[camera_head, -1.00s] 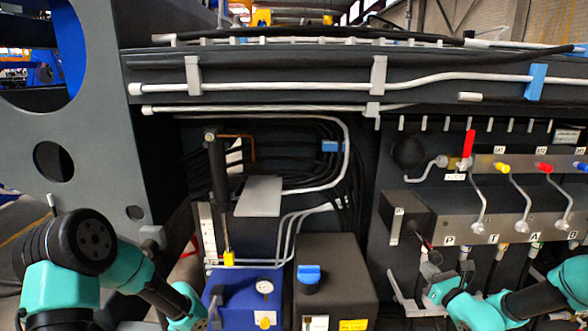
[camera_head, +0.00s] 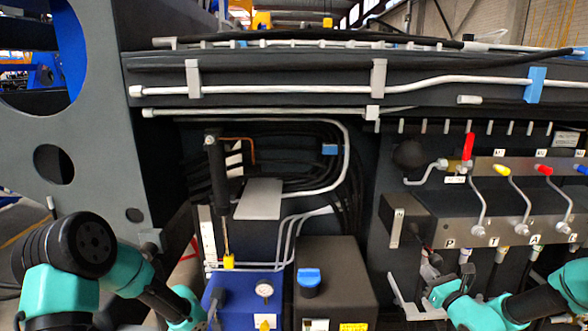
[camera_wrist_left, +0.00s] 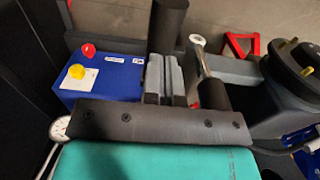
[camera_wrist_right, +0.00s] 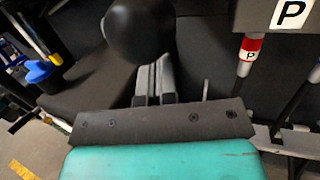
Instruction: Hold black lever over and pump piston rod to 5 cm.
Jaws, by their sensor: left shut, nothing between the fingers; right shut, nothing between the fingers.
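The black lever's knob (camera_wrist_right: 140,30) fills the top of the right wrist view, just beyond my right fingertips. In the head view the lever (camera_head: 427,233) is small and dark beside the labelled grey block. My right gripper (camera_head: 466,270) is shut and empty below it; contact cannot be made out. The piston rod (camera_head: 225,236) is a thin metal rod, extending from the upright black cylinder (camera_head: 217,175) down to a yellow fitting. My left gripper (camera_wrist_left: 163,75) is shut and empty, pointing at a dark cylinder (camera_wrist_left: 170,25) between the blue box and a silver rod end.
A blue pump box (camera_head: 240,298) with a gauge (camera_head: 265,289) stands at the lower middle, next to a black tank (camera_head: 335,280) with a blue cap. A row of valves (camera_head: 503,169) and hoses crowds the right. A grey plate (camera_head: 260,199) juts out near the cylinder.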

